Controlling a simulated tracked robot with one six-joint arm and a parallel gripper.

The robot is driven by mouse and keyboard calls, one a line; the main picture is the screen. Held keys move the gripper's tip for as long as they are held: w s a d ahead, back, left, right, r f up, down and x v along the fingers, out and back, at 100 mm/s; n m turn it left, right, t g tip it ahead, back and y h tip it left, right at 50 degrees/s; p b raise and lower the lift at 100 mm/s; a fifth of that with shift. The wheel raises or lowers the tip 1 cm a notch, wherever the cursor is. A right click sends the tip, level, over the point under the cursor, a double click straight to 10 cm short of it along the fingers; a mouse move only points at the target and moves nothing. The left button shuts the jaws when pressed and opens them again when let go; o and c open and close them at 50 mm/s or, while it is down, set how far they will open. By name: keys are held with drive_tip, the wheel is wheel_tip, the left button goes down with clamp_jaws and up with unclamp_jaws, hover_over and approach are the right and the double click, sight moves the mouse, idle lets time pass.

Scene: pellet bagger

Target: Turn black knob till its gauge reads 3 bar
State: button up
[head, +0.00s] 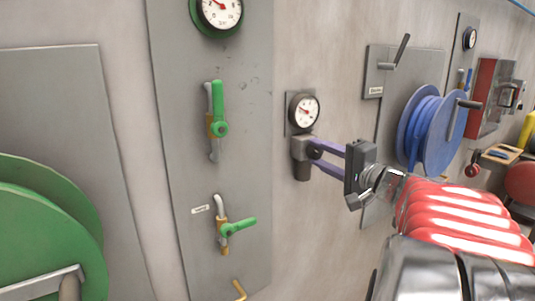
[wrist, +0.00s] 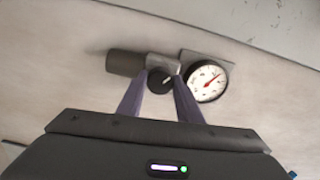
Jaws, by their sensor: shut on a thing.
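The black knob (wrist: 160,81) sits on the front of a grey regulator body (head: 302,150) on the wall. It shows a pale mark in the wrist view. In the head view the fingertips mostly hide it. My gripper (head: 315,152) has its two purple fingers around the knob, one on each side, and is shut on it. The fingers also show in the wrist view (wrist: 162,84). The gauge (head: 304,111) is a white dial with a black rim, just above the knob. In the wrist view the gauge (wrist: 206,82) has a red needle, but its numbers are too small to read.
A grey panel (head: 240,150) on the left carries a green-rimmed gauge (head: 220,12) and two green-handled valves (head: 219,123). A green reel (head: 45,235) stands at far left. A blue hose reel (head: 430,130) and a black lever (head: 401,50) are to the right.

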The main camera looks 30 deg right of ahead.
drive_tip(key=shift+f+m, duration=0.2)
drive_tip(key=shift+m, duration=0.4)
drive_tip(key=o, duration=1)
drive_tip(key=shift+r, duration=0.1)
drive_tip(key=shift+o, duration=0.2)
drive_tip(key=shift+s, duration=0.15)
drive_tip(key=s, duration=1.3)
drive_tip(key=shift+s+d, duration=0.2)
drive_tip(key=shift+s, duration=0.05)
